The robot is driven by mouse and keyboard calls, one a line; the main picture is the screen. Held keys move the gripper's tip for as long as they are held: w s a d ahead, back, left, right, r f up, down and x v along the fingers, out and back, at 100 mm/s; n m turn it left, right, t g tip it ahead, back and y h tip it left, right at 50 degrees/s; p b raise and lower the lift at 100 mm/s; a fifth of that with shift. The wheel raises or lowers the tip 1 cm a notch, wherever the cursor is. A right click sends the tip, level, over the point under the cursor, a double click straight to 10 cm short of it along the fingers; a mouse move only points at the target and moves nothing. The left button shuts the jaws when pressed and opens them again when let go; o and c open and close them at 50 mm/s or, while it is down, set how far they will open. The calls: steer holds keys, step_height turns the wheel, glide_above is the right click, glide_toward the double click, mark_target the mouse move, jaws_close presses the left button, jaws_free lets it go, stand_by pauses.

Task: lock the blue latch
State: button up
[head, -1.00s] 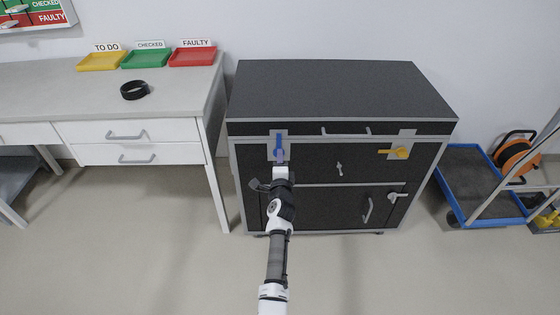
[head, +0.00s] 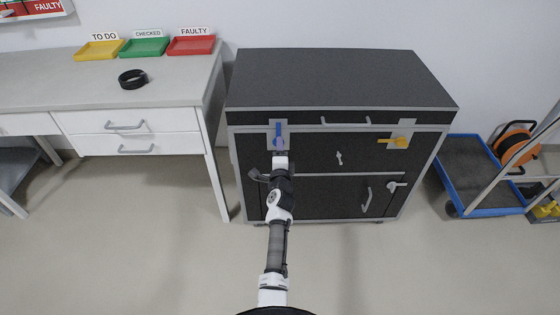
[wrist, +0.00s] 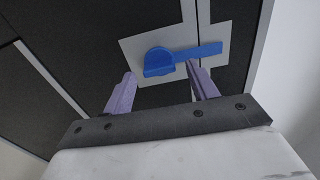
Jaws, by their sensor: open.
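The blue latch (head: 278,130) is on a pale plate at the upper left of the dark cabinet's front. Its handle points straight up in the head view. In the wrist view the blue latch (wrist: 185,58) lies crosswise, its round end at left and its bar to the right. My gripper (head: 281,152) is just in front of the latch's lower part in the head view. In the wrist view my gripper (wrist: 162,84) is open, its purple fingers apart below the latch, the right fingertip close to the bar. Whether it touches I cannot tell. Nothing is held.
The dark cabinet (head: 335,78) also carries a yellow latch (head: 394,142), lying sideways, a small grey key-like handle (head: 339,158) and a lower grey lever (head: 396,186). A white desk (head: 40,90) stands at left, a blue-edged trolley (head: 470,180) at right. The floor in front is clear.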

steer(key=s+p, duration=0.6)
steer(key=s, duration=0.7)
steer(key=shift+s, duration=0.25)
steer(key=shift+a+r, duration=0.1)
steer(key=shift+a, duration=0.1)
